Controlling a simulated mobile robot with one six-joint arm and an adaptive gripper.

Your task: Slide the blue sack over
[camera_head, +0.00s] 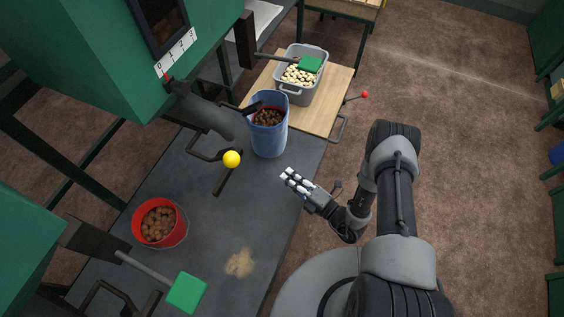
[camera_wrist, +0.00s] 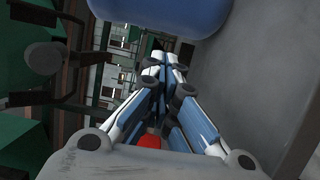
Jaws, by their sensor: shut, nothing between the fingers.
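The blue sack (camera_head: 269,136) stands upright and open on the dark bench, with brown lumps showing inside its mouth. A dark spout or clamp part overlaps its rim. In the wrist view the blue sack (camera_wrist: 165,14) fills the top middle, ahead of my fingers. My gripper (camera_head: 286,175) is shut and empty, above the bench's right edge, below and to the right of the sack. A gap shows between the two in the head view. The shut fingers also show in the wrist view (camera_wrist: 163,68).
A red bucket (camera_head: 180,222) of brown lumps stands at the left on the bench (camera_head: 215,265). A grey crate (camera_head: 296,96) of pale pieces sits on a wooden board behind the sack. Bench right of the sack is clear.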

